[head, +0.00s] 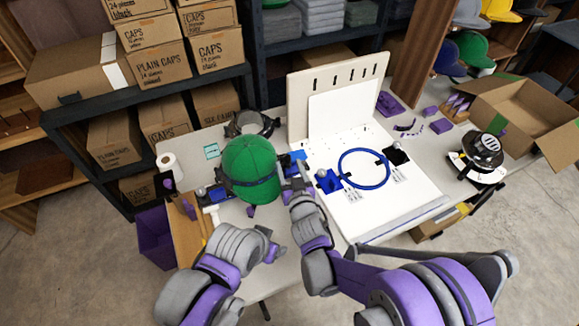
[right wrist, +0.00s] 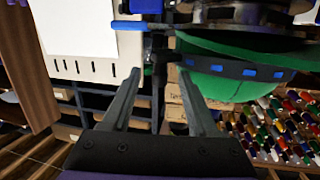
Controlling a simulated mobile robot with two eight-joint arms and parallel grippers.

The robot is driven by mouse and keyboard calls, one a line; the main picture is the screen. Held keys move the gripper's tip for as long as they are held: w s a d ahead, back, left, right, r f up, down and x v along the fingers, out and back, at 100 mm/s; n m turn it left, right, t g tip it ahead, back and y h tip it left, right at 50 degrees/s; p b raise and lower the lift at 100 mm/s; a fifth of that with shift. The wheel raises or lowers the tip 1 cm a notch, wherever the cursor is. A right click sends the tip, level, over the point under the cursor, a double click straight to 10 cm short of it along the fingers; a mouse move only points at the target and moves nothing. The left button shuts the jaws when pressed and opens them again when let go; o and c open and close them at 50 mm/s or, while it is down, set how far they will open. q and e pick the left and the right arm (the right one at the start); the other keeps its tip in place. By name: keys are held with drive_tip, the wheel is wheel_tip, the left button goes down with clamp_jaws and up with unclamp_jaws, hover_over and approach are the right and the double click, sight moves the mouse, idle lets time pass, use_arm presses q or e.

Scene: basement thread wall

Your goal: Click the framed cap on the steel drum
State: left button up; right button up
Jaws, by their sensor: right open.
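The green cap (head: 248,160) sits at the left part of the table with a dark band around its lower edge. In the right wrist view the cap (right wrist: 235,65) hangs upside down, and its dark band carries blue patches. The steel drum under it is mostly hidden by the cap; I cannot make it out clearly. My right gripper (head: 294,188) is beside the cap's right side. In the right wrist view its two fingers (right wrist: 160,95) are apart, with dark and blue hardware beyond them. My left gripper (head: 270,252) is low in front of the cap; its fingers are too small to read.
A white board (head: 400,205) with a blue hoop (head: 363,168) lies right of the cap. A beige slotted panel (head: 340,85) stands behind. A black-and-white round device (head: 483,152) and an open carton (head: 525,115) are at the right. A purple bin (head: 155,238) stands left of the table.

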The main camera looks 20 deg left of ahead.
drive_tip(key=v, duration=1.1)
drive_tip(key=w+d+r+m+g+h+p, duration=0.15)
drive_tip(key=d+m+h, duration=0.5)
drive_tip(key=d, duration=1.55)
drive_tip(key=s+d+g+h, duration=0.3)
drive_tip(key=s+d+g, duration=0.3)
drive_tip(key=s+d, duration=0.6)
drive_tip(key=s, duration=0.3)
drive_tip(key=shift+f, duration=0.3)
drive_tip(key=shift+a, duration=0.15)
